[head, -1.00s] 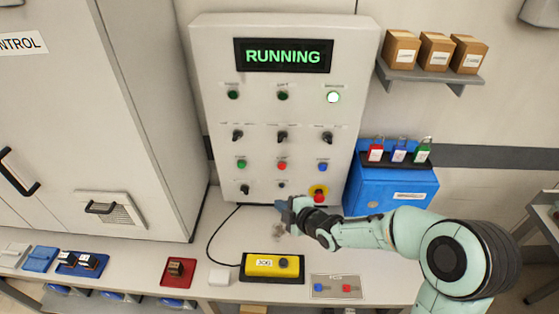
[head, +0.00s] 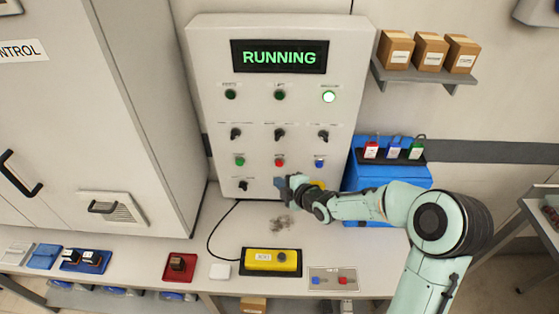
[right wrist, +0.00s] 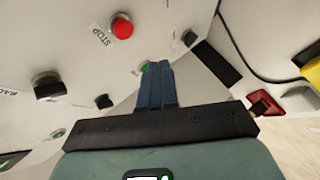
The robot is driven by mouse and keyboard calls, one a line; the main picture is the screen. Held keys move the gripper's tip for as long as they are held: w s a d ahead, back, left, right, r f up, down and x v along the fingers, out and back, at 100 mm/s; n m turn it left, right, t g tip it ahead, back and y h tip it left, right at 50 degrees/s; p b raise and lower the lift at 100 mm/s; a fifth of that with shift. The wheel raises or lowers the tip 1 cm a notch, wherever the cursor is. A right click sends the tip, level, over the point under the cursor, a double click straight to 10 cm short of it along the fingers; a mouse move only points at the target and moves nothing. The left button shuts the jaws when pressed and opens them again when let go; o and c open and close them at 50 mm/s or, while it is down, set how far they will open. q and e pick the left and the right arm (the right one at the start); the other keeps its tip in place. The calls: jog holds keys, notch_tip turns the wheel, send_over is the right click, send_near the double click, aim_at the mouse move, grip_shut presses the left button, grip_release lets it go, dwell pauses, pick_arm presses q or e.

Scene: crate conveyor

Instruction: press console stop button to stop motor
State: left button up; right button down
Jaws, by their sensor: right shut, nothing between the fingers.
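The grey console (head: 215,120) stands upright, its display (head: 280,56) reading RUNNING in green. The red stop button (head: 280,162) sits between a green and a blue button in the head view. In the right wrist view the red button (right wrist: 122,27) shows beside a STOP label. My right gripper (head: 280,184) is shut and empty, just below the stop button in the head view. In the right wrist view its blue fingertips (right wrist: 154,68) are apart from the red button in the picture. Contact with the panel cannot be told. My left gripper is not in view.
Black knobs (head: 280,134) surround the buttons. A yellow-based control (head: 318,185) is mostly hidden behind my right arm. A yellow jog box (head: 270,261) lies on the bench below. A blue lock box (head: 395,178) stands right of the console.

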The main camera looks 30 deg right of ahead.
aim_at(279, 164)
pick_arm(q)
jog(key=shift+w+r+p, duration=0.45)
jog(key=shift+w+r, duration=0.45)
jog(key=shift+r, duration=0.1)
pick_arm(e)
jog(key=w+d, duration=0.2)
jog(key=w, duration=0.1)
jog(key=shift+w, duration=0.15)
jog(key=shift+w+d, duration=0.1)
jog(key=shift+w, duration=0.1)
dwell(0.9)
jog(key=shift+w+d, duration=0.15)
jog(key=shift+w, duration=0.05)
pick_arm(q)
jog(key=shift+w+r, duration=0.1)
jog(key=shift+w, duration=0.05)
pick_arm(e)
jog(key=shift+w+d, duration=0.25)
jog(key=shift+w, duration=0.15)
dwell(0.7)
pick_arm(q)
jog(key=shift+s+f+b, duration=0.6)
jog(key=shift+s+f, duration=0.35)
pick_arm(e)
jog(key=shift+s+a, duration=0.45)
jog(key=shift+s, duration=0.35)
